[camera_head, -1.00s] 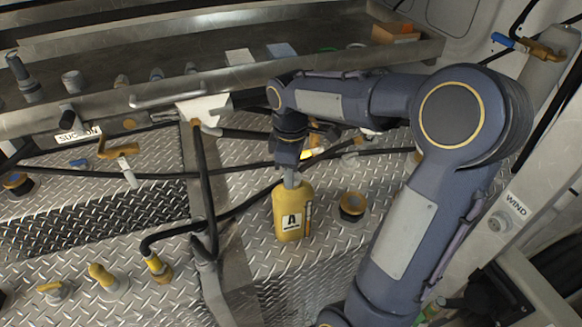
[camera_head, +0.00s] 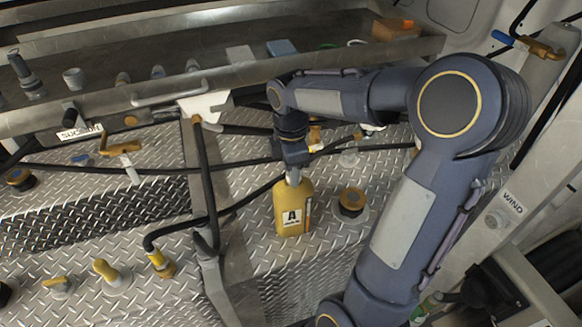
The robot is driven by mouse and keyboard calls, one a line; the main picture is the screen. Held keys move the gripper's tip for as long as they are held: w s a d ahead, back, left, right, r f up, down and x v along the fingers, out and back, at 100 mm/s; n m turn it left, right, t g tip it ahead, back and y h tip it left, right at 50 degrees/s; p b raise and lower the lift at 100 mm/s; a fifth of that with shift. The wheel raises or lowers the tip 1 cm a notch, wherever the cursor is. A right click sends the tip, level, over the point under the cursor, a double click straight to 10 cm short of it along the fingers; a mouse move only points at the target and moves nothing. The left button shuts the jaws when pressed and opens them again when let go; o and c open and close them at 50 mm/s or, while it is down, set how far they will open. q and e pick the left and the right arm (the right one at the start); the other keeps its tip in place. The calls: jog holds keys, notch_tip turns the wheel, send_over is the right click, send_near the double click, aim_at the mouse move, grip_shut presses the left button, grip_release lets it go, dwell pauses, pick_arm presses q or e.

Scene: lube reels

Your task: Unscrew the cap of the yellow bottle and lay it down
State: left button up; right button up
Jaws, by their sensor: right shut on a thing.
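The yellow bottle (camera_head: 292,210) stands upright on the diamond-plate deck at the centre of the head view, with a white label marked A on its front. My right gripper (camera_head: 292,177) points straight down over the bottle's neck, its fingers shut at the top of the bottle. The cap is hidden between the fingers, so I cannot tell how far it has turned. My left gripper is not in view.
A yellow-and-black round fitting (camera_head: 351,202) stands close to the right of the bottle. A black hose (camera_head: 240,208) runs behind and left of it. A metal tray (camera_head: 200,85) spans the back. Bare diamond plate (camera_head: 272,258) lies in front.

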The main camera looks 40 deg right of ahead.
jog(key=shift+r+p, duration=0.8)
jog(key=shift+r, duration=0.4)
jog(key=shift+w+r, duration=0.1)
jog(key=shift+r, duration=2.4)
